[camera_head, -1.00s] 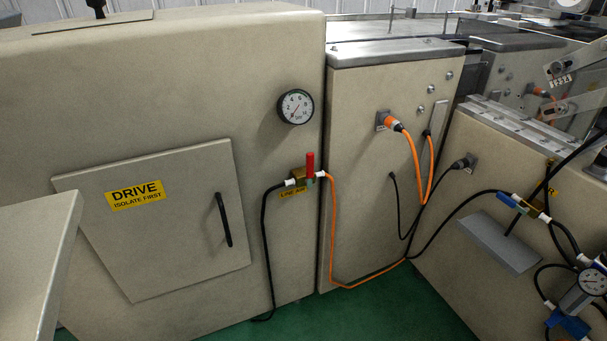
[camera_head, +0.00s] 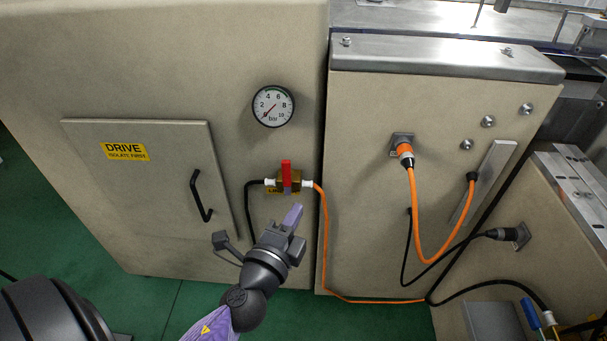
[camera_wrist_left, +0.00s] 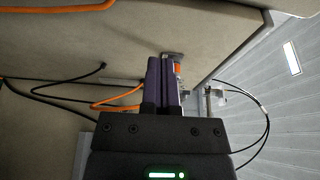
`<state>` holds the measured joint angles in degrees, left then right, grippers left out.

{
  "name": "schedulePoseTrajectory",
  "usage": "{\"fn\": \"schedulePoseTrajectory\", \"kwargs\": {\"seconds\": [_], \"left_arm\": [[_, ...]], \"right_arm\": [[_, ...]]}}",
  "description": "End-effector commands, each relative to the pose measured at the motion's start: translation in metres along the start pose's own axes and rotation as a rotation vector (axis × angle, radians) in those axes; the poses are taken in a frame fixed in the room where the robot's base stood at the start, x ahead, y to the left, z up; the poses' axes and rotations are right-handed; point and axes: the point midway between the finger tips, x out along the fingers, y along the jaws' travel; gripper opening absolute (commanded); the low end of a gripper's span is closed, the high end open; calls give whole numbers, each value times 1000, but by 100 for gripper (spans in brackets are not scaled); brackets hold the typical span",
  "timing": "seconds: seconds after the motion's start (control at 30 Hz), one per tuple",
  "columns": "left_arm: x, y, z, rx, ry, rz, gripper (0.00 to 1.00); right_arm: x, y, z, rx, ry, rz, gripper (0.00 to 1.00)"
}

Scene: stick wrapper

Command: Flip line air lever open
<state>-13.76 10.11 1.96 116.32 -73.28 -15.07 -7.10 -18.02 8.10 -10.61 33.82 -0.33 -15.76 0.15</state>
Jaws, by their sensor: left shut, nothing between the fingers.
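The red line air lever (camera_head: 286,173) stands upright on a brass valve (camera_head: 291,186) on the beige cabinet front. It points up, across the horizontal hose line. A black hose joins the valve on its left and an orange hose on its right. My left gripper (camera_head: 292,214) is shut and empty, with its purple fingers just below the valve in the head view. In the left wrist view the shut fingers (camera_wrist_left: 161,80) point towards the cabinet, and a small orange-red part (camera_wrist_left: 177,69) shows beside the tips. I cannot tell whether they touch the valve. My right gripper is not in view.
A round pressure gauge (camera_head: 273,106) is above the valve. A door with a black handle (camera_head: 200,197) is to the left. Orange cables (camera_head: 416,220) and black cables hang on the right-hand cabinet. The green floor (camera_head: 170,290) shows below.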

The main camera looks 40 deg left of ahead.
Motion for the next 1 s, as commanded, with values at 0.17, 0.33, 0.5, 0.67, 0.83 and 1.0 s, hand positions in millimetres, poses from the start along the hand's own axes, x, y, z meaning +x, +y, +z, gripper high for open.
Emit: {"fn": "schedulePoseTrajectory", "kwargs": {"seconds": [0.17,0.33,0.5,0.67,0.83,1.0], "left_arm": [[8,0,0,-1,2,-1,0],[42,0,0,-1,2,-2,0],[79,0,0,0,0,-1,0],[98,3,10,3,-1,4,0],[90,2,31,2,0,4,0],[87,1,38,-1,1,3,0]], "right_arm": [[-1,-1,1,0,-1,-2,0],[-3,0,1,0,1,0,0],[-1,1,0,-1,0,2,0],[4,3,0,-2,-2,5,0],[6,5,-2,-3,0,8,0],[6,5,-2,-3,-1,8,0]]}}
